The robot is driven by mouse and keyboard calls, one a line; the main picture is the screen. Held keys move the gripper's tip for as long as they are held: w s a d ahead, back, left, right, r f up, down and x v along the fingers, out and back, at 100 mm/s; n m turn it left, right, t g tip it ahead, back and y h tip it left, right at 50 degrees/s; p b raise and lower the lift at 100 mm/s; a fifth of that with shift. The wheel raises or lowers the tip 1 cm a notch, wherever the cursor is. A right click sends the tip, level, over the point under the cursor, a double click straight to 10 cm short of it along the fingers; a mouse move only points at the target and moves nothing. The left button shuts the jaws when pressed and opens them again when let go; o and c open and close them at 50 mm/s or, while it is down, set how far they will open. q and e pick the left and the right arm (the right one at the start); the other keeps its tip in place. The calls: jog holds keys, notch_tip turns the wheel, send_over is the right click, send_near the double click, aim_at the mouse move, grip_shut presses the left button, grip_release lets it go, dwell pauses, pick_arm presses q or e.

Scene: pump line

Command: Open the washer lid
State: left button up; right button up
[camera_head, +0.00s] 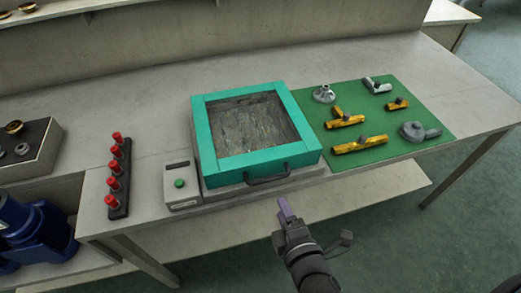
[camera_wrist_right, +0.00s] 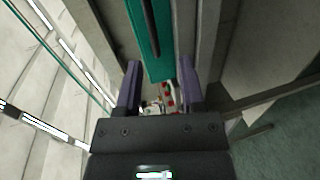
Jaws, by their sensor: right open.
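The washer (camera_head: 252,185) stands on the bench. Its teal-framed lid (camera_head: 222,171) lies flat and closed, with a dark window in the middle. A dark bar handle (camera_head: 268,179) is on its front edge. My right gripper (camera_head: 287,208) is in front of the washer, below and slightly right of the handle, apart from it. In the right wrist view the gripper (camera_wrist_right: 160,76) is open and empty, and the teal lid front (camera_wrist_right: 158,62) and dark handle (camera_wrist_right: 151,28) show beyond the fingers. My left gripper is not in view.
A grey control box with a green button (camera_head: 180,184) stands left of the washer, beside a black strip with red knobs (camera_head: 117,180). A green mat (camera_head: 384,147) with yellow and grey fittings lies right. A tray (camera_head: 35,155) is far left. Floor is free in front.

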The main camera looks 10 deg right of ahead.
aim_at(271, 177)
jog(key=x, duration=0.3)
jog(key=b+x, duration=0.1)
jog(key=x, duration=0.2)
jog(key=r+b+x, duration=0.1)
jog(key=x, duration=0.2)
jog(key=shift+w, duration=0.4)
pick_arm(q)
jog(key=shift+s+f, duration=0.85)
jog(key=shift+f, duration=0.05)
pick_arm(e)
jog(key=shift+c, duration=0.4)
grip_shut()
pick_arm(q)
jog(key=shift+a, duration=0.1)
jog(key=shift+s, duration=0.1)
